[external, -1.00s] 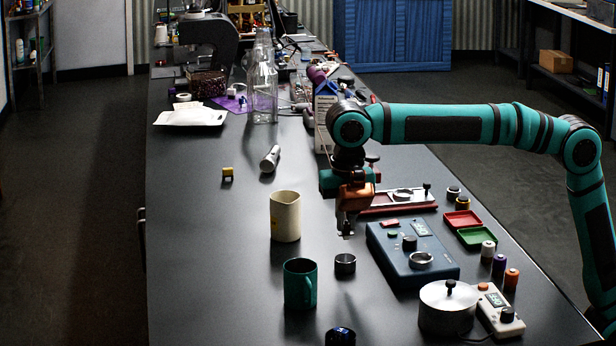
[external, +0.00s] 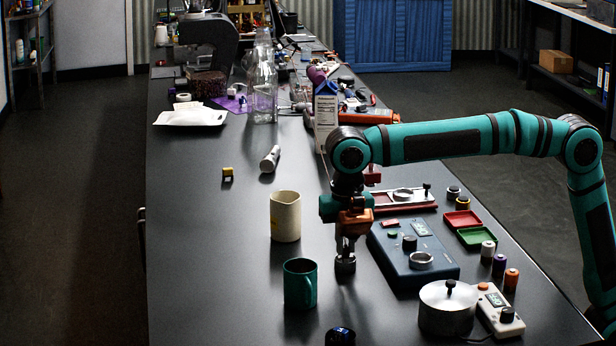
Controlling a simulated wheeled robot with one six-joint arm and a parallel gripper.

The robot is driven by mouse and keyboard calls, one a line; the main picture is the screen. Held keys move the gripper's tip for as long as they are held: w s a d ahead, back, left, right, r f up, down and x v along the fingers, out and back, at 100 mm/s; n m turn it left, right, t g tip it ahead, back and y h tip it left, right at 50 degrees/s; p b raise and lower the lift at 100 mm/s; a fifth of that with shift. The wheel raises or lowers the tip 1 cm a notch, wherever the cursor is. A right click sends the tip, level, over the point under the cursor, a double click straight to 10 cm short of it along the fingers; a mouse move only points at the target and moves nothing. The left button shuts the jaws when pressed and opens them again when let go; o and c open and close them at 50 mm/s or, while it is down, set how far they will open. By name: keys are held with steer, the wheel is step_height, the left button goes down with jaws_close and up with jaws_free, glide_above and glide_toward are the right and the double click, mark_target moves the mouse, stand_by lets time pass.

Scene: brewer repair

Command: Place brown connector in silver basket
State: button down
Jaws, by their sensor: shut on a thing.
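My gripper (external: 346,252) points straight down, just left of the blue device. Its fingertips are at the mouth of a small round dark cup with a silver rim, which fits the silver basket (external: 345,266). The basket stands upright on the black table, its top partly covered by the fingers. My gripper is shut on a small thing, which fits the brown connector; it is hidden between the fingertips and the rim. I cannot tell how deep it sits in the basket.
A cream cup (external: 285,217) and a teal mug (external: 300,284) stand left of my gripper. The blue device (external: 405,262) is close on its right, with a lidded silver pot (external: 447,308) in front. The table's left side is mostly clear.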

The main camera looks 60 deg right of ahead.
mark_target(346, 246)
steer(key=c, duration=1.3)
jaws_free()
steer(key=shift+c, duration=0.2)
steer(key=shift+r, duration=0.1)
steer(key=shift+r, duration=3.4)
steer(key=shift+d, duration=0.1)
steer(key=s+d+r+m+t+y, duration=0.1)
steer(key=s+d+r+m+t, duration=0.2)
steer(key=d, duration=0.7)
steer(key=s+d+r+m+t+y, duration=0.1)
steer(key=d+r+m+t, duration=0.15)
steer(key=d+m, duration=0.6)
steer(key=s+d+r+m+t+y, duration=0.1)
steer(key=s+d+r+m+t, duration=0.2)
steer(key=d, duration=0.9)
steer(key=s+d+f+m+t+h, duration=0.2)
steer(key=s+d+m+t, duration=0.7)
steer(key=s+d, duration=1)
steer(key=d+m+h, duration=0.1)
steer(key=m, duration=0.2)
steer(key=shift+s+d+f, duration=0.15)
steer(key=shift+s+f, duration=0.1)
steer(key=shift+f, duration=0.15)
steer(key=shift+m, duration=0.25)
